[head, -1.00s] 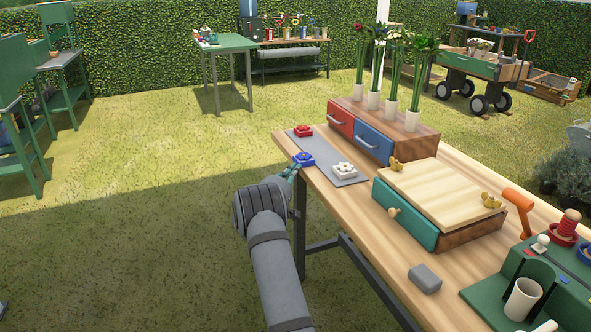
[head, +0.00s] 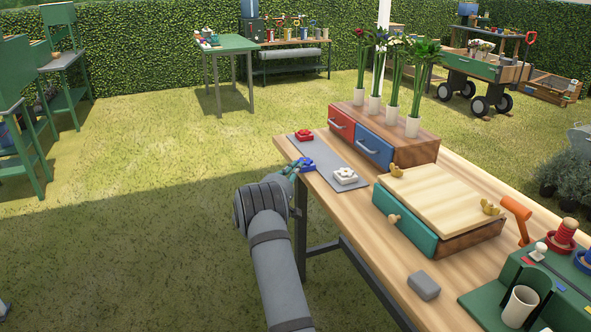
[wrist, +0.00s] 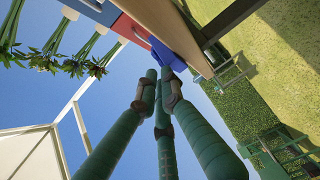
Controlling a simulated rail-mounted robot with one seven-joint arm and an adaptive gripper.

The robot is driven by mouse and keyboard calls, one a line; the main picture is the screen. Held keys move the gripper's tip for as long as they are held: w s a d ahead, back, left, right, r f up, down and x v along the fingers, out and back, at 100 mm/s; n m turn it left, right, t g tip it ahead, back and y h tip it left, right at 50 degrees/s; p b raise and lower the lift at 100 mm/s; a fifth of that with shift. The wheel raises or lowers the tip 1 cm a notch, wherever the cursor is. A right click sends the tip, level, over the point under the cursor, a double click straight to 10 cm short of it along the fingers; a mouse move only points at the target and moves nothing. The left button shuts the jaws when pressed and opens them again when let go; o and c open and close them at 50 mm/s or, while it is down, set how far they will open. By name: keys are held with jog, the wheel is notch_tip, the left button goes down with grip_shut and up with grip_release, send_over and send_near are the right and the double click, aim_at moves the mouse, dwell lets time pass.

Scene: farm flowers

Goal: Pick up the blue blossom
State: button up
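The blue blossom (head: 305,163) lies at the near left edge of the grey mat (head: 325,159) on the wooden table, between the red blossom (head: 304,135) and the white blossom (head: 345,176). My gripper (head: 292,166) is at the table's left edge, just left of the blue blossom. In the wrist view the green fingers (wrist: 163,78) converge, with their tips just short of the blue blossom (wrist: 167,54). Whether they touch it or close on it is not clear.
A planter box (head: 398,138) with red and blue drawers and several tall flowers stands behind the mat. A low box (head: 446,205) with a teal drawer front and a grey block (head: 424,287) are to the right. Left of the table is open grass.

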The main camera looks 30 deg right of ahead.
jog(key=o, duration=0.5)
jog(key=shift+s+a, duration=0.1)
